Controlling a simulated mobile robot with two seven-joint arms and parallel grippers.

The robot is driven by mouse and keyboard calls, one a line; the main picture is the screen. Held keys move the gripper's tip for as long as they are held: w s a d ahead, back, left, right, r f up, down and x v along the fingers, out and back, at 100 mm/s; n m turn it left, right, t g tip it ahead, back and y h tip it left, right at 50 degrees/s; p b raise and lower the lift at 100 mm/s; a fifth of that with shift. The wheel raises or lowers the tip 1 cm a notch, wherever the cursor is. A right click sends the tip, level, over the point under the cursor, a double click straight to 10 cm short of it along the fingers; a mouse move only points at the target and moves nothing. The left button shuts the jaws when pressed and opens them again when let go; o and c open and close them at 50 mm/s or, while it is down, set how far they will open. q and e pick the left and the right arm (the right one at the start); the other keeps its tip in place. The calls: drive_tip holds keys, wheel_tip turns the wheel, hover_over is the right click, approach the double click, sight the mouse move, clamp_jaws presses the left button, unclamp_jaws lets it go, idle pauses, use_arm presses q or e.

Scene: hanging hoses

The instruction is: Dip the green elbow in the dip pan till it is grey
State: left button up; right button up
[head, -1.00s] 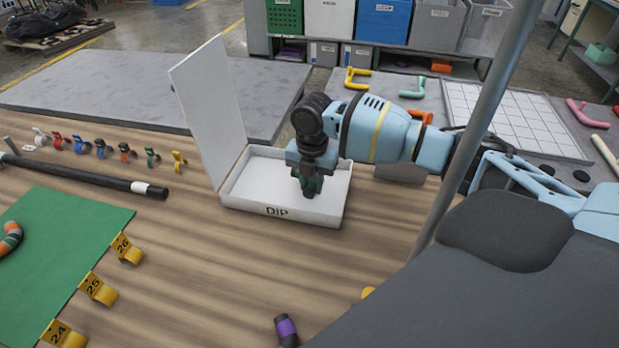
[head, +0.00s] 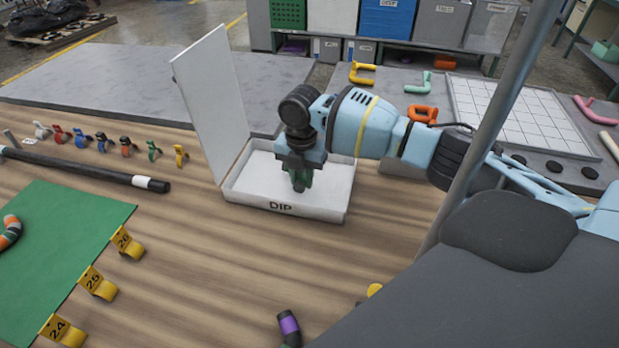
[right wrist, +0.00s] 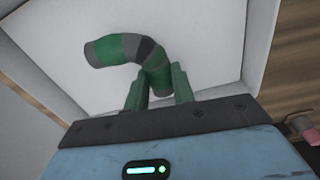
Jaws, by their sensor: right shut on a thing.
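The green elbow (right wrist: 128,50) is a curved tube, green with dark grey bands, in the right wrist view. My right gripper (right wrist: 159,82) is shut on one end of it, and the other end curves to the left over the white pan floor. In the head view the right gripper (head: 300,178) points down inside the dip pan (head: 325,214), a shallow white tray marked DIP. Only a small dark green part shows below the jaws there. I cannot tell whether the elbow touches the pan floor. My left gripper is not in view.
A tall white panel (head: 212,100) stands at the pan's left. A black hose (head: 85,170) and several coloured clips lie further left. A green mat (head: 60,250) with numbered yellow tags is at front left. A purple-banded piece (head: 289,325) lies at the front; wood before the pan is clear.

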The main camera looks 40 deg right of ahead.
drive_tip(key=shift+w+a+f+b, duration=0.1)
drive_tip(key=shift+w+a+b, duration=0.6)
drive_tip(key=shift+w+a, duration=1.25)
drive_tip(key=shift+w, duration=0.3)
drive_tip(key=shift+w+a+b, duration=0.25)
drive_tip(key=shift+w+b, duration=0.05)
drive_tip(key=shift+b, duration=0.05)
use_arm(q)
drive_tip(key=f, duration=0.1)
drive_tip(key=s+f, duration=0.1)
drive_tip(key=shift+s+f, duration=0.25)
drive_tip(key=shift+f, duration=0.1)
